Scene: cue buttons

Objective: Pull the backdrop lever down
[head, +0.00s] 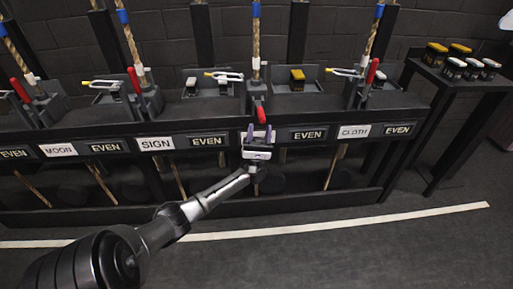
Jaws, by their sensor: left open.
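Several levers with red handles stand along the black rail. No label in view reads "backdrop". The middle lever's red handle (261,114) points forward and down, while the others stand closer to upright. My left gripper (258,130) is open just below that handle's end, its fingertips on either side of the handle's line. I cannot tell whether they touch it. The gripper covers the place on the front board where this station's name plate would be. My right gripper is not in view.
White plates read MOON (58,150), SIGN (156,144) and CLOTH (353,132), with dark EVEN plates (308,134) between them. Ropes rise behind the rail. A side table (462,84) at the right holds yellow and white buttons (473,68). A white line (330,226) crosses the clear floor.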

